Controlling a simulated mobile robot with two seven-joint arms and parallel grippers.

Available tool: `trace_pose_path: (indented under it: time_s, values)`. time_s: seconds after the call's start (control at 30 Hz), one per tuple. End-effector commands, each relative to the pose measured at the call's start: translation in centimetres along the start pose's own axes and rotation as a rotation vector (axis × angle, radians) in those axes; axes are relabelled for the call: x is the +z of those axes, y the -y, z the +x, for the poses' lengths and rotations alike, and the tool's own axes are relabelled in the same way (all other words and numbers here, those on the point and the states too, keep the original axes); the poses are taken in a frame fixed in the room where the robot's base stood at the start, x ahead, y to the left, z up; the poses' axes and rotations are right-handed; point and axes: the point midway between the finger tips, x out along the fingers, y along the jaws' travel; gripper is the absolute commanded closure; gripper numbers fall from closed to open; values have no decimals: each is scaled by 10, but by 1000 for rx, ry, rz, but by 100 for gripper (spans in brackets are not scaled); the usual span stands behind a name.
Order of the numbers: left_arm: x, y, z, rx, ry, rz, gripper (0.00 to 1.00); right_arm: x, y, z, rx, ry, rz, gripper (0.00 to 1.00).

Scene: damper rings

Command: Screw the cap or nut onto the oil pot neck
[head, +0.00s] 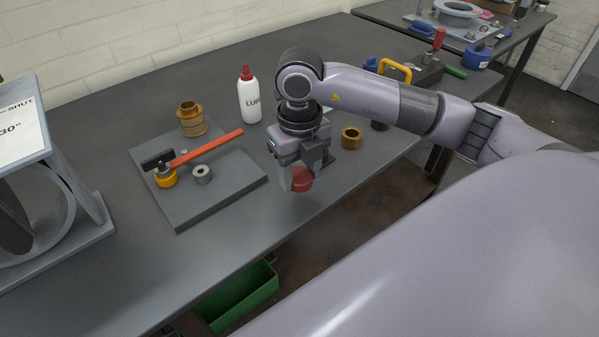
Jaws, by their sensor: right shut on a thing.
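My right gripper (301,176) is shut on a round red cap-like piece (301,181) and holds it near the front edge of the bench. The fingers hide part of the red piece. A brass pot-like fitting (192,122) with a narrower upper part stands upright at the back of the grey board, to the left of the gripper and well apart from it. I cannot tell for sure that it is the oil pot. My left gripper is not in view.
A white bottle (249,101) with a red top stands behind. A brass ring (351,138) lies right of the gripper. A green bin (237,298) is below the bench (110,265).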

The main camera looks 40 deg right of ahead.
Motion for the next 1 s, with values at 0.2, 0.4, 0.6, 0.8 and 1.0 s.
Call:
trace_pose_path:
  time_s: [0.2,0.4,0.6,0.8,1.0]
  values:
    - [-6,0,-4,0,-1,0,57,0,0,-11,0,0,0,85]
    - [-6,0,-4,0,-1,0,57,0,0,-10,0,0,-3,85]
    - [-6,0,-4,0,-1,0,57,0,-2,-10,1,0,-146,85]
    - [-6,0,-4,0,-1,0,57,0,-8,-12,2,2,-520,85]
    - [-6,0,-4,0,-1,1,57,0,-15,-13,3,2,-936,85]
